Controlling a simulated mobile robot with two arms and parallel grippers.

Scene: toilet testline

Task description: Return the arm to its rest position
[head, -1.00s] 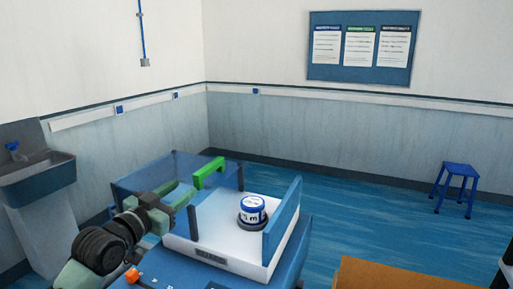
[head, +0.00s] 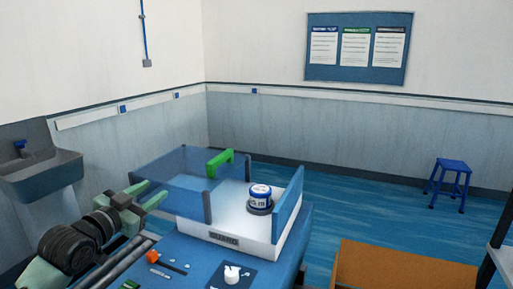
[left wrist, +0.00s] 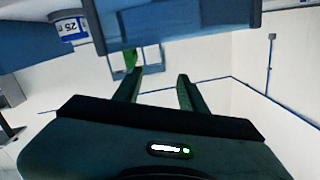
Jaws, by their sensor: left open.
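My left gripper (head: 144,196) is at the left of the head view, beside the left end of the machine's clear blue guard (head: 180,172). Its fingers are apart with nothing between them. In the left wrist view its two fingers (left wrist: 157,88) stand apart, and the green handle (left wrist: 130,58) shows beyond them. A white and blue labelled jar (head: 260,194) stands on a dark round holder on the white platform (head: 228,226). My right gripper is out of view.
The blue machine top (head: 190,258) carries an orange-tipped lever (head: 153,256) and a white knob (head: 232,274). A sink (head: 40,172) is at the left wall. A cardboard box (head: 400,268) is at front right. A blue stool (head: 450,182) stands on open floor.

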